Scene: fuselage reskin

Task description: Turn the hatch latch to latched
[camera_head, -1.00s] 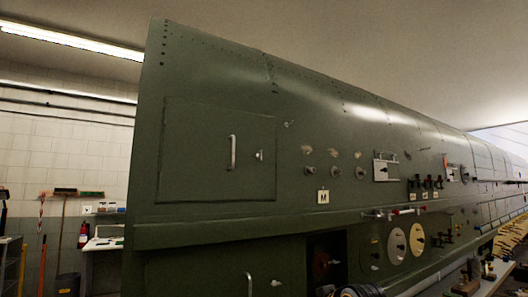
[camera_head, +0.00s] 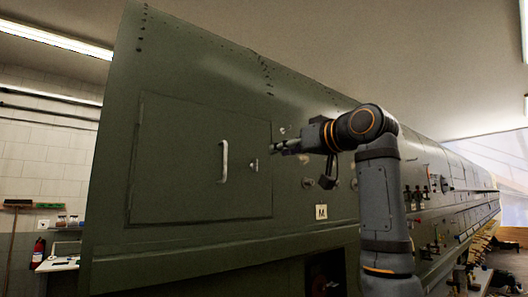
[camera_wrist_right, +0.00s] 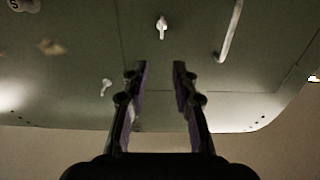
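The hatch (camera_head: 180,185) is a green square panel in the upper fuselage side, flush in its outline. It has a pale upright handle (camera_head: 224,161) and, right of it, a small pale latch (camera_head: 254,165) near the right edge. My right gripper (camera_head: 275,149) is just right of the latch and slightly higher, in front of the skin. In the right wrist view my right gripper (camera_wrist_right: 160,68) is open and empty. The latch (camera_wrist_right: 162,25) lies beyond its fingertips, apart from them, with the handle (camera_wrist_right: 230,32) to its right. My left gripper is not in view.
A similar small pale fitting (camera_wrist_right: 105,87) sits on the skin left of the fingers in the wrist view. A label marked M (camera_head: 321,212) is below the arm. Knobs and switches (camera_head: 416,195) line the fuselage further right.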

